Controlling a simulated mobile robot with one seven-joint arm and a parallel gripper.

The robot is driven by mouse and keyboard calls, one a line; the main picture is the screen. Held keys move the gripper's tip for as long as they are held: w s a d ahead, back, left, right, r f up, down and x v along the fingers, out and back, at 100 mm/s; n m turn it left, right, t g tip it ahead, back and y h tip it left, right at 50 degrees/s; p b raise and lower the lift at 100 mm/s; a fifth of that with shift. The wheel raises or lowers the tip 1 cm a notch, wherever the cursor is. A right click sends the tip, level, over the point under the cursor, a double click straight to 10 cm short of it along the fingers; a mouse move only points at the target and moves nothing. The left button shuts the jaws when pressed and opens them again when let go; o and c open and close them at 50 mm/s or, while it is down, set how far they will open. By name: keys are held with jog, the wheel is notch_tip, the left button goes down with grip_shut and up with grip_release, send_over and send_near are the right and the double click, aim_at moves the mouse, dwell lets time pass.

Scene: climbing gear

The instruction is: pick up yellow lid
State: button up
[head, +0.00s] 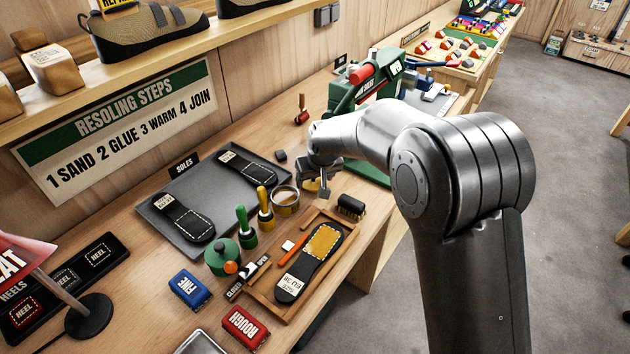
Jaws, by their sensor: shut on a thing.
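My gripper (323,187) points down over the bench, just right of an open round pot (285,198) with a tan inside. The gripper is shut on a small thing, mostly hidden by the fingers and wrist. A dull yellow edge (311,186) shows beside the fingers and looks like the yellow lid. Whether it is clear of the bench cannot be told. A green pot (222,260) with an orange knob stands nearer the front left.
Green-handled (245,228) and yellow-handled (265,210) tools stand left of the open pot. A black brush (351,207) and a wooden tray (325,218) holding a sole (308,265) lie in front. A grey soles tray (160,208) lies left; a green machine (350,90) stands behind.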

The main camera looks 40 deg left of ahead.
aim_at(315, 184)
notch_tip(315, 184, up, 3)
jog(key=shift+r, duration=0.1)
jog(key=w+d+r, duration=0.3)
jog(key=d+r, duration=0.3)
jog(key=d, duration=0.4)
jog(key=s+a+r+n+g+y, duration=0.15)
jog(key=s+a+n, duration=0.35)
jog(key=s+a, duration=0.7)
jog(key=shift+h, duration=0.35)
jog(key=shift+s+d+f, duration=0.15)
jog(key=shift+d+f, duration=0.05)
jog(key=shift+f, duration=0.9)
jog(key=shift+s+d+f, duration=0.2)
jog(key=shift+d+f, duration=0.05)
jog(key=shift+f, duration=0.9)
jog(key=shift+s+d+f, duration=0.15)
jog(key=shift+d+f, duration=0.05)
jog(key=shift+f, duration=0.9)
jog(key=shift+f, duration=0.15)
jog(key=o, duration=1)
jog(key=shift+o, duration=0.7)
